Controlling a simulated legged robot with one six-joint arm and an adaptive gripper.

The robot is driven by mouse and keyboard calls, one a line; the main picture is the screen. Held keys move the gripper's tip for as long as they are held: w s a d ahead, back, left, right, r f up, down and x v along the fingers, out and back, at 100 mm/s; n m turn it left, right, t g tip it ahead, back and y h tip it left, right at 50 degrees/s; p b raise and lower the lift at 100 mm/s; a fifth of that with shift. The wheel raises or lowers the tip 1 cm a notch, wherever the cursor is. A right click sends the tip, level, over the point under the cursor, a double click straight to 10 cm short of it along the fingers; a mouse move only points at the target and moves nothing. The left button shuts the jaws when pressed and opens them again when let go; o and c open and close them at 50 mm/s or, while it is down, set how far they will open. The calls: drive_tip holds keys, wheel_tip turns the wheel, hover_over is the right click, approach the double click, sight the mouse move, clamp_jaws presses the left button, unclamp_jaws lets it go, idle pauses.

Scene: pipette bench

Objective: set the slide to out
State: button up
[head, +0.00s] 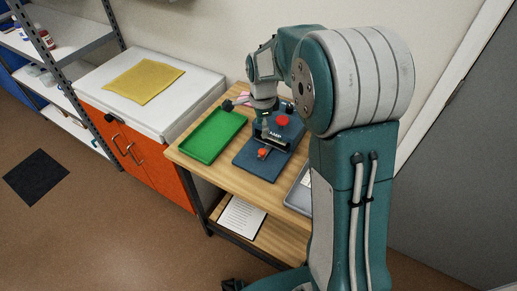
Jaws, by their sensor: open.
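A blue base plate (248,158) lies on the wooden bench with a dark labelled unit (272,134) on it. A small orange-red knob (263,153) sits on a metal piece at the front of the plate; this looks like the slide, but its setting is too small to read. A larger red knob (282,121) is behind the label. My gripper (264,118) is open, close above the back left of the unit. Its fingertips are small and partly lost against the dark unit, so I cannot tell whether they touch anything.
A green tray (213,136) lies left of the plate. A grey tray (298,194) is at the right, partly hidden by my arm. A white-topped orange cabinet (150,165) stands left of the wooden bench (262,185). A wall runs close behind.

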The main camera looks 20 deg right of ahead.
sight(262, 150)
wheel_tip(262, 150, down, 9)
drive_tip(key=shift+a+f, duration=0.1)
drive_tip(key=shift+f, duration=0.1)
drive_tip(key=shift+d+f, duration=0.2)
drive_tip(key=shift+f, duration=0.3)
drive_tip(key=shift+c, duration=0.3)
clamp_jaws()
